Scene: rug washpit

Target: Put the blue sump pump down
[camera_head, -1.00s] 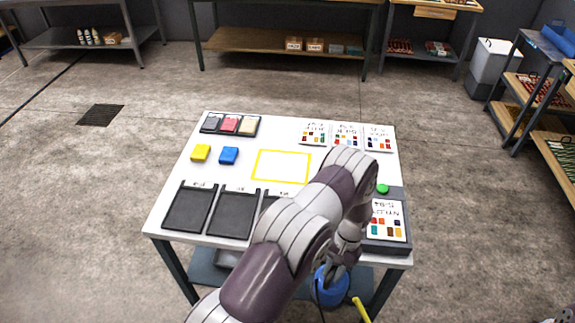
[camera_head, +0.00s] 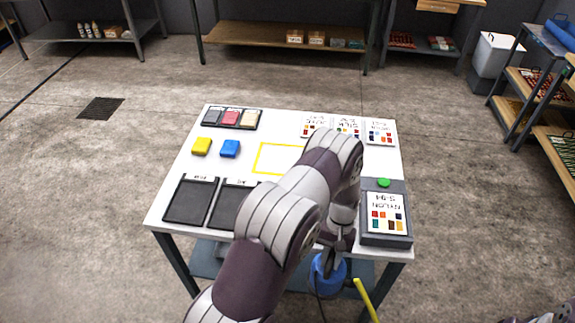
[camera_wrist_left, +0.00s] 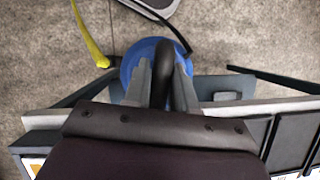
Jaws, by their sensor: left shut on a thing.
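The blue sump pump (camera_head: 329,276) hangs below my left gripper (camera_head: 338,247), just off the near edge of the white table. In the left wrist view my left gripper (camera_wrist_left: 168,85) is shut on the pump's dark handle, and the round blue body (camera_wrist_left: 141,58) shows beyond the fingers. A dark cable runs down from the pump in the head view. What lies directly under the pump is partly hidden. My right gripper is not in view.
The white table (camera_head: 275,134) carries dark trays (camera_head: 190,201), a yellow block (camera_head: 201,146), a blue block (camera_head: 230,149), cards and a grey box with a green button (camera_head: 383,183). A yellow bar (camera_head: 366,299) stands right of the pump. A lower shelf (camera_head: 208,262) lies beneath the table.

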